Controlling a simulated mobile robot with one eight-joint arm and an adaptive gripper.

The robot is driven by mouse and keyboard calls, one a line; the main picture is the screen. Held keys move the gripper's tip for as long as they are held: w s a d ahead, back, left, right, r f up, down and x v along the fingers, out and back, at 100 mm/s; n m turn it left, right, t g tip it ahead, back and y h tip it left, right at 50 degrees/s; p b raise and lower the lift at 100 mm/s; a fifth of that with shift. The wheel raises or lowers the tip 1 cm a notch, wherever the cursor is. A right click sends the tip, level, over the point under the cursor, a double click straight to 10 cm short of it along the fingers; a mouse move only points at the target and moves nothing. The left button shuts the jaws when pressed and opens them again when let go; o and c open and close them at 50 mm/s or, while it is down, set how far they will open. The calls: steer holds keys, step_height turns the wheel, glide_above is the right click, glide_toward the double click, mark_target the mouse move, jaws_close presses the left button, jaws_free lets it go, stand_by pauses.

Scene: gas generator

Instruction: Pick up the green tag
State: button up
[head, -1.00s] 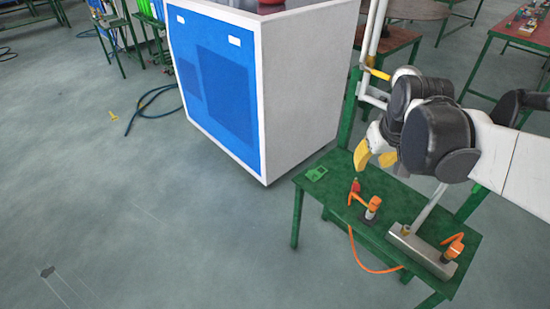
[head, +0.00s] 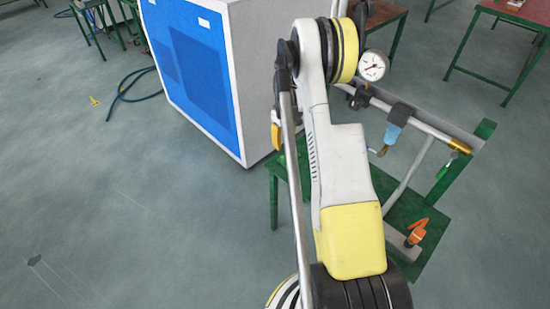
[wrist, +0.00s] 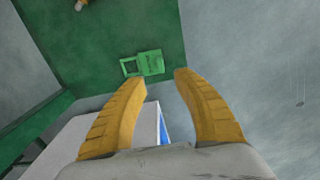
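The green tag (wrist: 150,63) shows in the wrist view, lying on the green table (wrist: 95,45) near its edge. It is a small flat bright green piece with a square loop at its left end. My gripper (wrist: 162,80) is open, its two yellow fingers apart with nothing between them. In the wrist view the tag appears just beyond the fingertips, nearer the left one; I cannot tell the exact gap. In the head view my arm hides the tag and most of my gripper.
The blue-and-white cabinet (head: 190,70) stands close beside the table. A pipe (head: 422,122) with a pressure gauge (head: 373,65) rises over the table. An orange-handled part (head: 416,232) is at its right. A blue hose (head: 125,95) lies on the floor at left.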

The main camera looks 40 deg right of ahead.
mark_target(283, 158)
step_height(283, 158, down, 5)
steer(key=shift+s+f+b, duration=0.1)
steer(key=shift+b, duration=0.85)
steer(key=f+b, duration=0.3)
steer(key=f, duration=0.2)
steer(key=shift+w, duration=0.2)
jaws_close()
